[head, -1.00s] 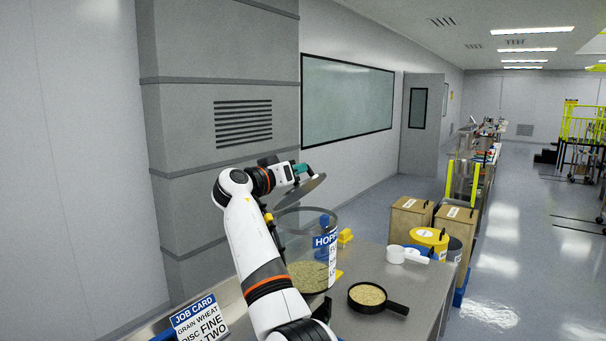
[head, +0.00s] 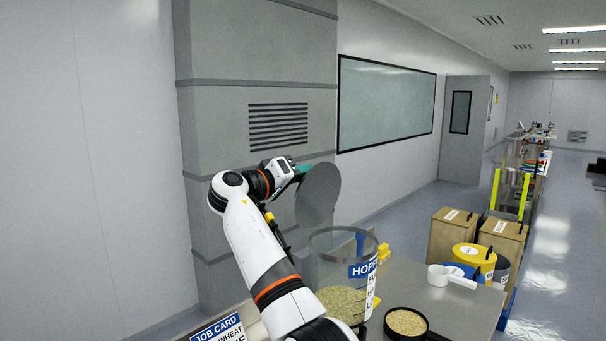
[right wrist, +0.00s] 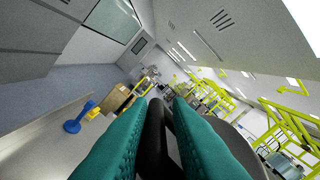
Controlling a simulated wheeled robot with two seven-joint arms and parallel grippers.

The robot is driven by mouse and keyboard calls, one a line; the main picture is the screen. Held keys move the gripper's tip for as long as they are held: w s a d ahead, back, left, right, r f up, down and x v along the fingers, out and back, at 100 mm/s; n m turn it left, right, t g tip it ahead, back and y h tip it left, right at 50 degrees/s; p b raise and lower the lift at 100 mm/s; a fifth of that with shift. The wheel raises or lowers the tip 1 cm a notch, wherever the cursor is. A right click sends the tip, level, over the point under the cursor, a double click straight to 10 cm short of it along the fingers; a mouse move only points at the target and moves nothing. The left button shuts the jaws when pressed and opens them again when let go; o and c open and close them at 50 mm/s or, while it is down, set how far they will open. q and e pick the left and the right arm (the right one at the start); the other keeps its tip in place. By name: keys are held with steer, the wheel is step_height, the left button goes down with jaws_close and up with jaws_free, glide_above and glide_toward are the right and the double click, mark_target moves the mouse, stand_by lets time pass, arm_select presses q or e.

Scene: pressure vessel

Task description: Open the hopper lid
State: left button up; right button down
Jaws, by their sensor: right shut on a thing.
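The hopper (head: 325,262) is a clear cylinder holding grain, with a blue and white label, on the steel table in the head view. Its round grey lid (head: 318,197) stands steeply tilted above and left of the open rim. My right gripper (head: 301,170) is at the lid's upper left edge. In the right wrist view its teal fingers (right wrist: 155,135) are shut on the dark lid handle (right wrist: 156,145), and part of the grey lid (right wrist: 238,150) shows behind the right finger. My left gripper is not in view.
A dark pan of grain (head: 407,322) and a white scoop (head: 440,275) are on the steel table (head: 470,305). A job card (head: 218,332) stands at the front left. A grey column (head: 250,165) rises behind the lid. Wooden bins (head: 453,228) stand beyond the table.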

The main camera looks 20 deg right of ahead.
steer(key=shift+w+a+f, duration=0.1)
steer(key=shift+w+f, duration=0.1)
steer(key=shift+f, duration=0.55)
steer(key=c, duration=1.7)
jaws_free()
steer(key=shift+o, duration=1.2)
steer(key=shift+w+a, duration=0.1)
steer(key=shift+w, duration=0.15)
steer(key=shift+a, duration=0.1)
steer(key=b+v, duration=0.5)
steer(key=v, duration=0.7)
steer(key=shift+r+b, duration=0.3)
steer(key=shift+r, duration=0.05)
